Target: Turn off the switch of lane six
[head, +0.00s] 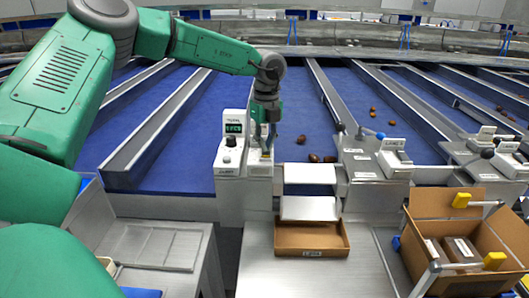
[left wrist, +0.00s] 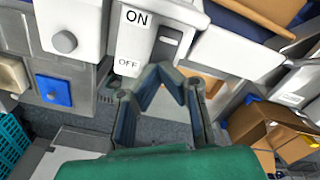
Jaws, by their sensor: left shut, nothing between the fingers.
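A white control box (head: 230,155) with a green-lit display and a dark knob stands at the front end of a blue lane. Beside it is a switch panel (head: 259,168), partly hidden by my gripper. In the left wrist view the switch (left wrist: 170,42) is a dark slot with a light grey part, next to ON and OFF labels. My left gripper (head: 265,150) points down at the panel. In the left wrist view its shut, empty fingers (left wrist: 168,72) are close to the OFF end of the switch; I cannot tell whether they touch it. I cannot read a lane number. My right gripper is not in view.
A shallow cardboard tray (head: 311,252) sits below a white chute. An open cardboard box (head: 465,240) stands at the right. Metal dividers (head: 160,125) separate the blue lanes. Several dates (head: 314,158) lie on the lanes.

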